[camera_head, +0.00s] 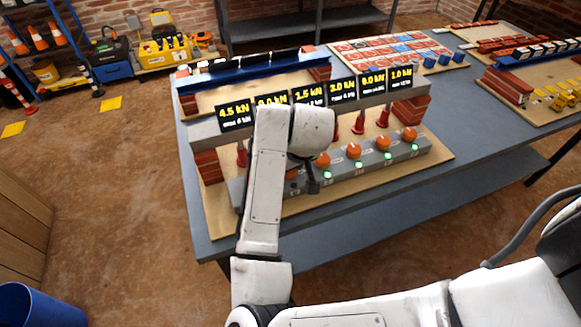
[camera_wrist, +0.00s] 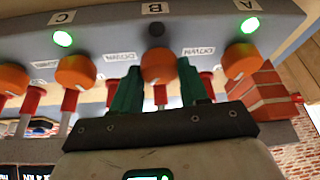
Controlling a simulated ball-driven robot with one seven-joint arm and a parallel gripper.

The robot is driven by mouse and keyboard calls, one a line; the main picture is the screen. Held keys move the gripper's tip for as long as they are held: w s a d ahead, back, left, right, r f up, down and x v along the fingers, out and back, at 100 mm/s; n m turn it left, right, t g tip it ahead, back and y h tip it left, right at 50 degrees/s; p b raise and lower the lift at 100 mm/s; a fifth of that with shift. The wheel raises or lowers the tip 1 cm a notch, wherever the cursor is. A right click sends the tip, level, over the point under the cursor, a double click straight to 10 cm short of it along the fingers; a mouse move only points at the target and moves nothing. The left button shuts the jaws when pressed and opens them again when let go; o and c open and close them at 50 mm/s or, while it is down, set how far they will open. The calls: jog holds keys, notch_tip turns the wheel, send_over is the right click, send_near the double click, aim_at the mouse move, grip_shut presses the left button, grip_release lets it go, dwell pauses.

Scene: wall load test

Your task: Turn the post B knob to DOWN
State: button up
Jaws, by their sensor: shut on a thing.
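The post B knob (camera_wrist: 158,60) is orange and sits mid-picture in the wrist view, under the B label (camera_wrist: 155,8). My gripper (camera_wrist: 160,82) has its green fingers on either side of this knob and is shut on it. The small lamp by B (camera_wrist: 156,28) is dark. A DOWN label (camera_wrist: 198,51) shows beside the knob. The arm hides most of that spot, and the fingertips cannot be made out there.
The C knob (camera_wrist: 76,71) and A knob (camera_wrist: 241,60) flank B, both with green lamps lit. Red jacks (camera_head: 382,117) stand behind the grey knob console (camera_head: 375,160) under the kN displays (camera_head: 342,90). Brick piers (camera_head: 208,165) bound the rig on the grey table (camera_head: 455,115).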

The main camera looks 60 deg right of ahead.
jog(key=m+b, duration=0.1)
jog(key=m, duration=0.1)
jog(key=m+g+h+b, duration=0.1)
jog(key=m, duration=0.2)
jog(key=shift+w+a+f+m+g+h, duration=0.1)
jog(key=shift+a+f+m+g+h, duration=0.05)
jog(key=shift+m+g+h, duration=0.15)
jog(key=m+b, duration=0.1)
jog(key=m, duration=0.1)
jog(key=m+g+b, duration=0.1)
jog(key=m, duration=0.1)
jog(key=shift+w+m+g+h, duration=0.1)
jog(key=shift+m+g+h, duration=0.2)
jog(key=shift+m+h, duration=0.1)
jog(key=o, duration=1)
jog(key=shift+o, duration=0.2)
jog(key=w+v, duration=0.1)
jog(key=v, duration=1)
jog(key=shift+s, duration=0.4)
